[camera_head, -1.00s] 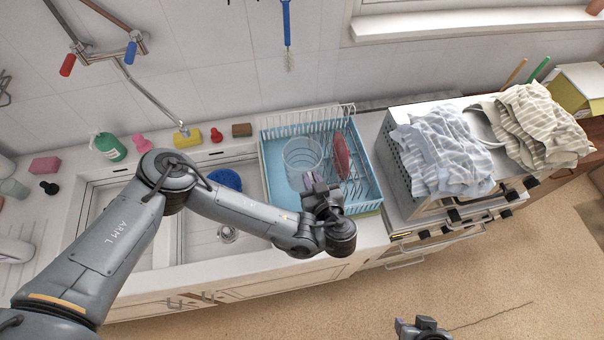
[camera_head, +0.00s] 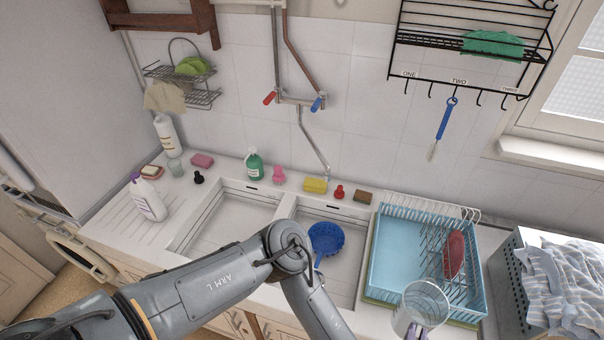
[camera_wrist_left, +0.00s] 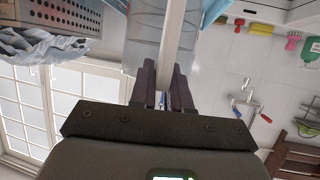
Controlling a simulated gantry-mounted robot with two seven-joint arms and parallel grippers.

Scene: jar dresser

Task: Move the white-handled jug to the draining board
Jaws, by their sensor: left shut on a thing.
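The clear jug (camera_head: 426,298) is in my left gripper (camera_head: 417,331) at the bottom right of the head view, overlapping the front edge of the blue dish rack. In the left wrist view the jug's white handle (camera_wrist_left: 175,38) runs down between the fingers of my left gripper (camera_wrist_left: 164,78), which are shut on it. The clear jug body (camera_wrist_left: 145,40) shows beside the handle, cut off by the frame's top. The draining board (camera_head: 128,222) is the ribbed white area left of the sinks. My right gripper is out of view.
A white bottle (camera_head: 149,198) stands on the draining board, with a glass (camera_head: 175,167) and a black stopper (camera_head: 199,177) behind. The blue rack (camera_head: 386,262) holds a red plate (camera_head: 454,254). A blue colander (camera_head: 326,238) sits at the right sink. Soap and sponges line the back ledge.

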